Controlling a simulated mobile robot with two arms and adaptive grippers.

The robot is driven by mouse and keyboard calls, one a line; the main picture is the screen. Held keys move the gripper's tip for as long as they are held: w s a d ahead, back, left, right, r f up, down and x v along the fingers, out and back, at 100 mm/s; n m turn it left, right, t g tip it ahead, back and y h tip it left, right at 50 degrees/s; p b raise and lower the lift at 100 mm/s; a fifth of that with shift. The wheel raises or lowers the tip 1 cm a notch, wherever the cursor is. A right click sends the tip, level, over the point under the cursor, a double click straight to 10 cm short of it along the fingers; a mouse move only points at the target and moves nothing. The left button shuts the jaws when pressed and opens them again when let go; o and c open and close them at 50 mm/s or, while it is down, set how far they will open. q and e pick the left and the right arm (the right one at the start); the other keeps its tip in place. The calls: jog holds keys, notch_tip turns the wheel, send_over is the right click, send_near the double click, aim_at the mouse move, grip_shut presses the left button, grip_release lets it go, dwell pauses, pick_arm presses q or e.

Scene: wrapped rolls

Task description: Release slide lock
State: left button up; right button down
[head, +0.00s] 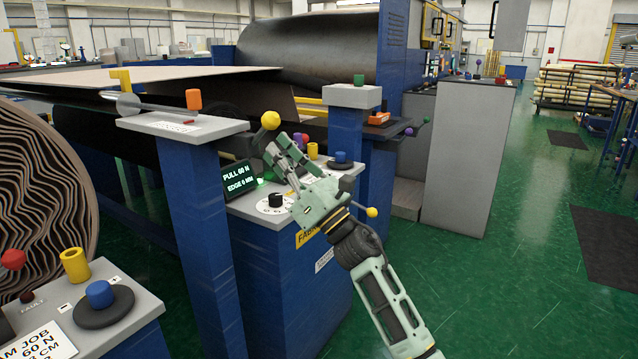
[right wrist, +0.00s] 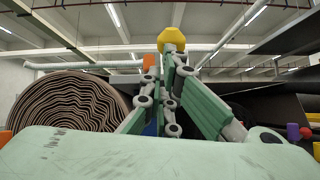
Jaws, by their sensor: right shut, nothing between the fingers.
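No part is labelled as the slide lock, so I cannot tell which one it is. A yellow ball knob (head: 270,120) shows just above the fingertips of my right gripper (head: 277,149). In the right wrist view the yellow knob (right wrist: 172,37) appears right at the fingertips; I cannot tell whether they touch it. The right gripper is shut and empty, with its fingers pointing up and left over the control console. An orange knob (head: 194,99) stands on a grey-topped post with a lever. My left gripper is not in view.
The console carries a dark display (head: 240,178), a black dial (head: 275,200), a yellow knob (head: 313,151) and a blue knob (head: 341,157). A grey-topped blue post (head: 352,97) stands behind. Another console (head: 85,305) and a large wound roll (head: 40,190) are at left. Green floor at right is open.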

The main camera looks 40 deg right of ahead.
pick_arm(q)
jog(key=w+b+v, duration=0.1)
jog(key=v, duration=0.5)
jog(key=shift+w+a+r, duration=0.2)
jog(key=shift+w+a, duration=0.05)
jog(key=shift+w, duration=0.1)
pick_arm(e)
jog(key=s+d+f, duration=0.2)
jog(key=s+d, duration=0.1)
jog(key=s, duration=0.6)
jog(key=shift+s+d, duration=0.25)
jog(key=shift+s, duration=0.1)
